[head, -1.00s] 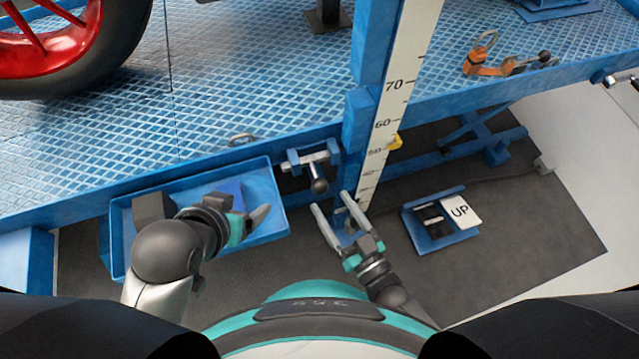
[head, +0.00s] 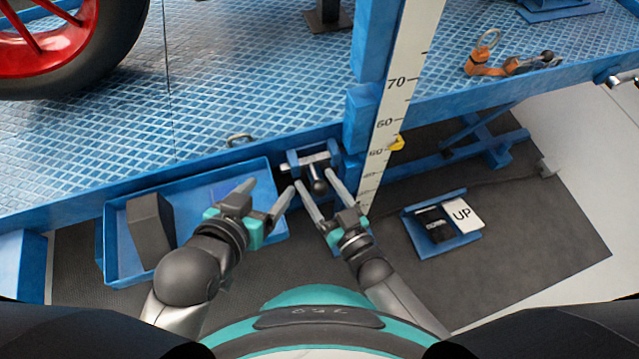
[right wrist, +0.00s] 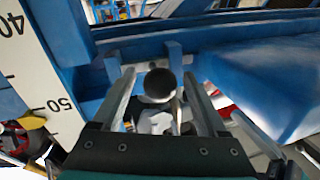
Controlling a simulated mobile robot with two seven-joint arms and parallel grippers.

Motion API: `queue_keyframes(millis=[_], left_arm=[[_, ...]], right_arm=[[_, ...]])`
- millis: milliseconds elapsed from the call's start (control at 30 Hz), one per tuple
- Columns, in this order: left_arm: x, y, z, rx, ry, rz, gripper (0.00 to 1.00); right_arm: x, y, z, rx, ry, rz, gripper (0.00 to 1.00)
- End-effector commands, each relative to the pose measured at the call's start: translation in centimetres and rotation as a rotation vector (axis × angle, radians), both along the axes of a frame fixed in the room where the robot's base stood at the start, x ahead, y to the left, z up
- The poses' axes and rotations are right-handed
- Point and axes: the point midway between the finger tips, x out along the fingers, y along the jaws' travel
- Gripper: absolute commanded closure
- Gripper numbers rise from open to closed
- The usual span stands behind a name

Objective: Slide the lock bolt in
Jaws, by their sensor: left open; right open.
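The lock bolt (head: 318,184) is a grey bar with a dark round knob, set in blue brackets (head: 297,158) on the lift's front edge beside the blue post. In the right wrist view its black knob (right wrist: 159,83) shows between the fingers. My right gripper (head: 318,188) is open, its fingers on either side of the knob; contact cannot be told. In the right wrist view its fingers (right wrist: 160,90) flank the knob with gaps. My left gripper (head: 268,200) is open and empty over the blue tray (head: 112,245).
A dark grey block (head: 150,228) lies in the tray. A height scale (head: 390,100) with a yellow pointer (head: 397,143) stands right of the bolt. A control box (head: 440,235) with an "UP" sign (head: 462,213) sits at lower right. A red-rimmed wheel (head: 60,40) stands on the platform.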

Motion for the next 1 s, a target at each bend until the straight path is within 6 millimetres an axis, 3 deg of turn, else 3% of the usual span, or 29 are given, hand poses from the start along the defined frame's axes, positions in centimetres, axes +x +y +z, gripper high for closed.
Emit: queue_keyframes(millis=[67, 700, 1000], left_arm=[[-0.01, 0.00, -0.01, 0.000, 0.001, 0.000, 0.24], [0.00, 0.01, 0.01, 0.001, 0.001, 0.001, 0.24], [0.01, 0.03, 0.01, 0.002, 0.001, 0.000, 0.24]], right_arm=[[0.00, 0.00, 0.01, 0.000, 0.000, 0.000, 0.27], [-0.05, -0.04, -0.03, 0.000, 0.000, 0.000, 0.98], [-0.06, -0.06, -0.05, -0.001, 0.000, 0.000, 1.00]])
